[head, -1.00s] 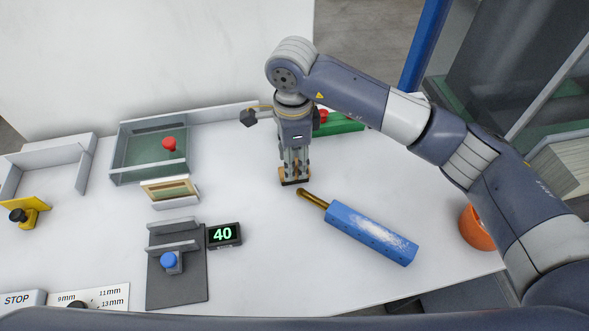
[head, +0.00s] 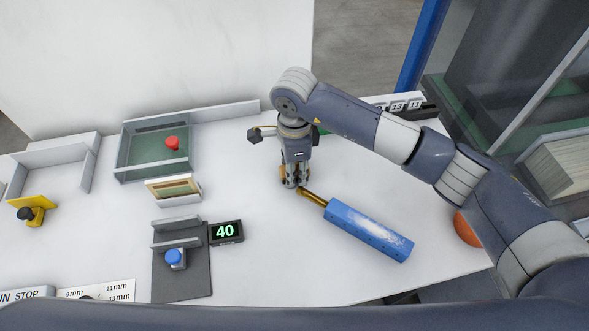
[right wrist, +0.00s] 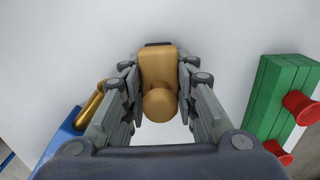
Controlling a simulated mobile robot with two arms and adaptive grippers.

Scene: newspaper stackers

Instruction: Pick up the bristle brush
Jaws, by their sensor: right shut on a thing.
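The bristle brush (right wrist: 160,66) is a tan wooden block with a round knob and a dark edge at its far end. In the right wrist view it stands between the fingers of my right gripper (right wrist: 158,80), which is shut on it. In the head view my right gripper (head: 291,184) points straight down at the middle of the table and hides most of the brush. I cannot tell whether the brush touches the table. My left gripper is not in view.
A blue cylinder with a brass stem (head: 368,231) lies close to the right of the gripper. A green block with red knobs (right wrist: 272,98) is on the other side.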

